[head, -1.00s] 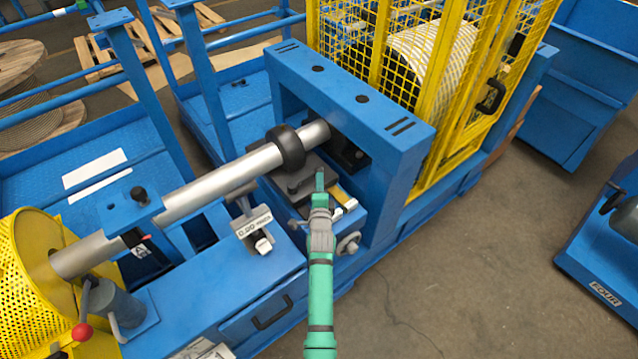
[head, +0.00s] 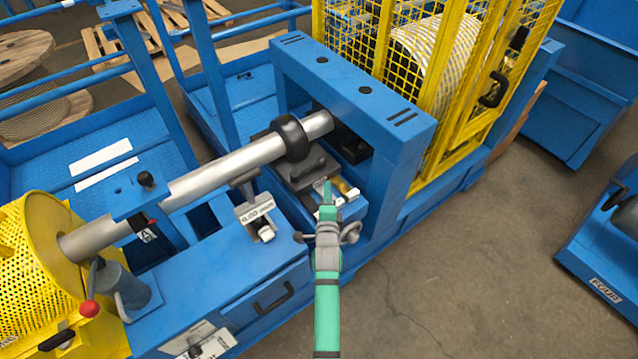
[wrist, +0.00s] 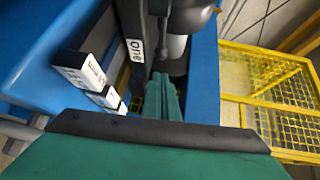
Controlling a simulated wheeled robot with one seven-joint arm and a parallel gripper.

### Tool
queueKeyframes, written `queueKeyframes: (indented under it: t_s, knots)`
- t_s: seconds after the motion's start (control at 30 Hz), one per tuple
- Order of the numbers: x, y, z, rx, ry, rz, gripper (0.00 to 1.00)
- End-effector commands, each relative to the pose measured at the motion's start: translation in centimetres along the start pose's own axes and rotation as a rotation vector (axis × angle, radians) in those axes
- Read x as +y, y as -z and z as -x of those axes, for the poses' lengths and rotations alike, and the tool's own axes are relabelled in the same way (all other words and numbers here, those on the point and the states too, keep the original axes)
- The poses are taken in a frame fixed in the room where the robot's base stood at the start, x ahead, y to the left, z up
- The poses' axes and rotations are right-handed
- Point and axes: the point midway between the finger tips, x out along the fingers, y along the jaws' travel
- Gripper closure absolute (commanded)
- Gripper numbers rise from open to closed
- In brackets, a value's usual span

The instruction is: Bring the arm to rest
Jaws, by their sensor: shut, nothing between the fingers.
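My arm (head: 327,300) is green with a grey wrist and reaches up from the bottom of the head view. My gripper (head: 327,188) is shut and empty, in front of the blue machine frame, near a small block with a yellow part (head: 346,188). In the wrist view the shut green fingers (wrist: 165,90) point toward dark machine parts. I cannot tell whether the fingertips touch anything.
A silver shaft (head: 220,168) with a black ring (head: 291,138) runs into the blue frame (head: 385,115). A yellow mesh guard (head: 440,90) stands behind. A handwheel (head: 350,233) is close to my wrist. Open floor (head: 480,270) lies to the right.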

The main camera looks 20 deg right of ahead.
Motion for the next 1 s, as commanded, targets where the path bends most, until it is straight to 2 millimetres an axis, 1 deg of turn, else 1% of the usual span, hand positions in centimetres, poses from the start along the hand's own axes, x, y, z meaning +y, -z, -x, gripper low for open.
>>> queueKeyframes:
  t_s: [0.07, 0.2, 0.37, 0.47, 0.57, 0.67, 0.7, 0.77, 0.8, 0.87, 0.9, 0.97, 1.0]
  knots:
    - [0.0, -0.5, 0.4, -0.007, 0.0, 0.001, 1.0]
    - [0.0, -1.1, 0.6, -0.015, 0.0, 0.002, 1.0]
    - [0.1, -1.4, 0.8, -0.02, -0.001, 0.008, 1.0]
    - [1.0, -1.5, 2.1, -0.027, -0.005, 0.049, 1.0]
    - [2.5, -1.8, 4.7, -0.043, -0.008, 0.138, 1.0]
    - [4.2, -2.0, 8.3, -0.065, -0.009, 0.261, 1.0]
    - [4.8, -2.2, 9.9, -0.075, -0.01, 0.315, 1.0]
    - [5.6, -2.5, 12.2, -0.091, -0.007, 0.392, 1.0]
    - [6.1, -2.6, 13.8, -0.101, -0.006, 0.442, 1.0]
    - [6.7, -2.8, 16.2, -0.116, -0.002, 0.517, 1.0]
    - [7.0, -2.9, 17.8, -0.128, 0.0, 0.565, 1.0]
    - [7.4, -3.2, 20.1, -0.144, 0.006, 0.637, 1.0]
    - [7.7, -3.3, 21.7, -0.156, 0.008, 0.685, 1.0]
